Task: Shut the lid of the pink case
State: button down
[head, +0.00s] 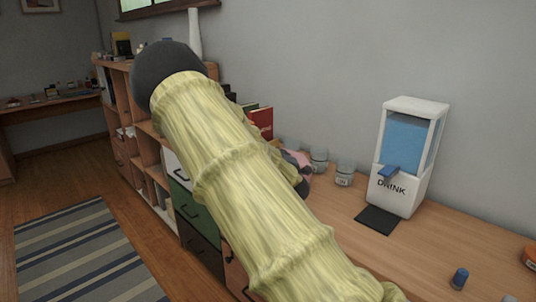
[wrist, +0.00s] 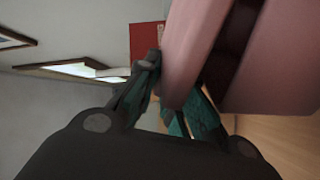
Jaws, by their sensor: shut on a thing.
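The pink case shows large in the wrist view, with its lid (wrist: 188,45) on the left and its body (wrist: 282,65) on the right. A dark wedge-shaped gap lies between them, so the lid stands partly open. My gripper (wrist: 172,92) has its fingers on either side of the lid's edge and is shut on it. In the head view only a small pink part of the case (head: 298,158) shows beside my arm. My gripper (head: 301,182) is mostly hidden there behind my yellow-sleeved arm.
A blue-topped item (head: 460,278) is near the front right. Mid-counter is clear.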

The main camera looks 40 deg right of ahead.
jog(key=shift+a+f, duration=0.25)
jog(key=shift+f, duration=0.4)
jog(key=shift+f, duration=0.1)
jog(key=c, duration=1.5)
grip_release()
jog(key=shift+d, duration=0.15)
jog(key=shift+w, duration=0.1)
jog(key=v, duration=1.2)
